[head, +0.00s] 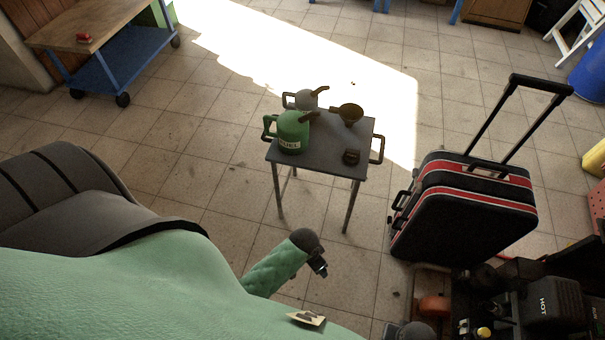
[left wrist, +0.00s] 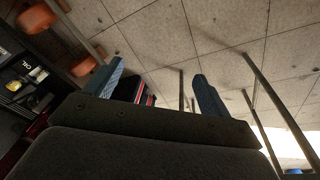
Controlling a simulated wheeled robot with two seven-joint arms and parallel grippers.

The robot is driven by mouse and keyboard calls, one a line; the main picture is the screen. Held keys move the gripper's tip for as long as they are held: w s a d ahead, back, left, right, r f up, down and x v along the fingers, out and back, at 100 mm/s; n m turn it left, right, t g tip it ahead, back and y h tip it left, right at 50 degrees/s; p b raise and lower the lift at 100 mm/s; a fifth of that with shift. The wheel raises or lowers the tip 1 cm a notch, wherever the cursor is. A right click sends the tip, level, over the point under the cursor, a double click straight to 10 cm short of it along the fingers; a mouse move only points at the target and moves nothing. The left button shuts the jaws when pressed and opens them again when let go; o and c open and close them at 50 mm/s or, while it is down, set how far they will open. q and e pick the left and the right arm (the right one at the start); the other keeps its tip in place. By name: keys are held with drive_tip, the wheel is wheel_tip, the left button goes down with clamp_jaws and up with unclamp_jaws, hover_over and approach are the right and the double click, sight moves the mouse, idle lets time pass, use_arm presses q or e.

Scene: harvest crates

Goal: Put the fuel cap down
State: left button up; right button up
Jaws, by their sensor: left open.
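A small dark round piece, which looks like the fuel cap (head: 351,157), lies on the front right part of the small grey table (head: 325,162). The green fuel can (head: 292,132) stands at the table's left, to the left of the cap. My left gripper (head: 318,267) is in front of the table and apart from it, at the end of a green arm. In the left wrist view its two fingers (left wrist: 158,72) are spread, with nothing held between them. The cap cannot be made out in that view. My right gripper cannot be made out.
A grey can (head: 306,99) and a dark funnel (head: 348,114) stand at the table's back. A black and red suitcase (head: 470,200) with a raised handle stands to the right. A blue cart (head: 110,65) is at the far left. Tiled floor left of the table is clear.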

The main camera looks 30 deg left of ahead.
use_arm(q)
drive_tip(key=s+n+y, duration=0.1)
drive_tip(key=s+n, duration=0.1)
drive_tip(key=s, duration=0.6)
